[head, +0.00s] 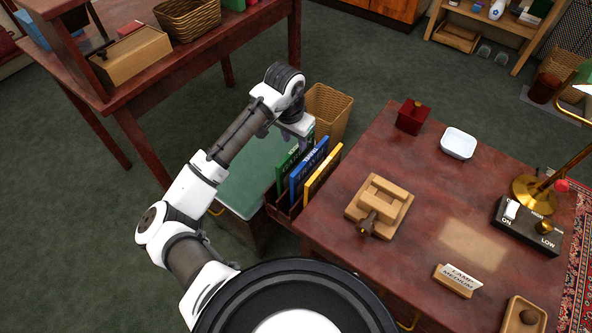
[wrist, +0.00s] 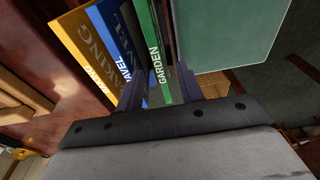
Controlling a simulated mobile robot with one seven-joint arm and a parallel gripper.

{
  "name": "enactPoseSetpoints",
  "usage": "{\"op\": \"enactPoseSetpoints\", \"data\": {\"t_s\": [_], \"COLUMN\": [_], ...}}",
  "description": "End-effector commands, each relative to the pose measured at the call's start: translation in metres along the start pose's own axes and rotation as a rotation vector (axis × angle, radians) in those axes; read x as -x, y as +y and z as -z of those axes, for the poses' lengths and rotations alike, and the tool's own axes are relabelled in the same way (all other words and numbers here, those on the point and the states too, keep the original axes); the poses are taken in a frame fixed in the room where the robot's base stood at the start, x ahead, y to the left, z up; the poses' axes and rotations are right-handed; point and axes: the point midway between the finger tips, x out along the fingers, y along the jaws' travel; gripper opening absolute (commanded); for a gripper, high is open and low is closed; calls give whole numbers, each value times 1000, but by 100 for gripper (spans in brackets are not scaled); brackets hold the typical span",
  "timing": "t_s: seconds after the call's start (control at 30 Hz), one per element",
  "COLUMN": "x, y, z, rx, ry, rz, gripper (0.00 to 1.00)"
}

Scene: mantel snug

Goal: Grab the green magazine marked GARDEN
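The green GARDEN magazine (head: 287,168) stands upright at the left end of a dark wooden rack (head: 283,216) beside the table. In the wrist view the green GARDEN magazine (wrist: 157,50) shows its white lettering along the spine. My gripper (head: 291,137) is over the rack, at the green magazine's top end. In the wrist view my gripper (wrist: 160,92) has its two fingers spread, with the green spine between them and gaps showing. The left finger overlaps the blue TRAVEL magazine (wrist: 122,50). Whether a finger touches any magazine I cannot tell.
The blue magazine (head: 309,168) and yellow BAKING magazine (head: 323,174) stand close on the right. A wicker basket (head: 328,108) is behind the rack. A green-topped chest (head: 245,180) is on the left. The red-brown table (head: 425,215) edges the right side.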

Motion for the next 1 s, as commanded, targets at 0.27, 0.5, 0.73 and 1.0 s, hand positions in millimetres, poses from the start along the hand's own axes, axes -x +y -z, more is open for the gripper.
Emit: {"op": "enactPoseSetpoints", "data": {"t_s": [0.27, 0.5, 0.73, 1.0], "x": [-23, -58, -67, -67], "y": [0, 2, 2, 2], "z": [-1, -2, -1, -1], "rx": [1, 1, 0, 0], "ry": [0, 1, 3, 3], "rz": [0, 1, 0, 0], "gripper": [37, 37, 37, 16]}}
